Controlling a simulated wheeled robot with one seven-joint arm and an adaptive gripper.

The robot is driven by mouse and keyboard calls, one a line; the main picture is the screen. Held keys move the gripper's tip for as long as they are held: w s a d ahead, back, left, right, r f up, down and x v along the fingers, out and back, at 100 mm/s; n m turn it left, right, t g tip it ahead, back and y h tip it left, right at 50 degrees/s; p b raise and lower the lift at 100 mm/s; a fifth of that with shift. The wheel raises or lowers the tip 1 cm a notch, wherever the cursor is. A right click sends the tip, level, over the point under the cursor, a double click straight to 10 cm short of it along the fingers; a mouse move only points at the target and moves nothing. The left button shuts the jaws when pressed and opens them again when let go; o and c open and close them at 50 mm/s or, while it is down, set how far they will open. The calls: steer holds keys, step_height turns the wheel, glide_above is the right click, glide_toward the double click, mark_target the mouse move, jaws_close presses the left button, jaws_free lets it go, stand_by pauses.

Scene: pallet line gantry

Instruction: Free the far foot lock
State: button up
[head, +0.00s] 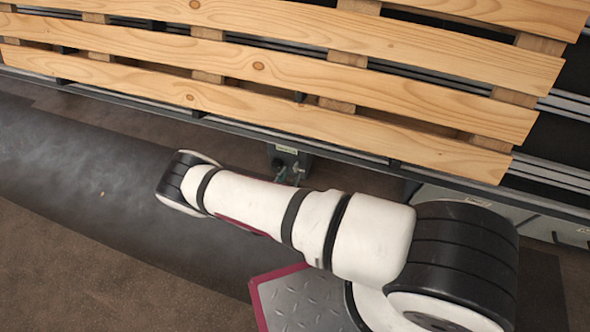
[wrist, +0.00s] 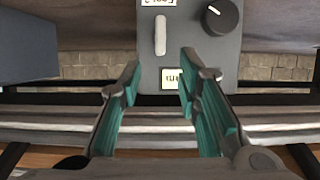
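In the wrist view, a grey control box (wrist: 205,55) carries a pale upright lever (wrist: 160,35) and a round black knob (wrist: 220,17) to its right. An upside-down label (wrist: 160,3) at the top edge seems to read "Foot 2". A smaller label (wrist: 172,78) sits below the lever, partly behind a finger. My gripper (wrist: 160,63) is open and empty, its teal-padded fingers spread either side of the lever's line and short of it in the picture. In the head view, a small labelled box (head: 287,152) hangs under the conveyor edge; my forearm hides most of my gripper.
A wooden slatted pallet (head: 260,67) lies on the dark conveyor frame (head: 350,157) above the box. A dark mat (head: 80,160) covers the floor at left. In the wrist view, a blue-grey block (wrist: 40,45) stands left of the control box, with a gap between.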

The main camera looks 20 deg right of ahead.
mark_target(295, 167)
steer(key=b+x, duration=0.2)
steer(key=x, duration=0.5)
jaws_close()
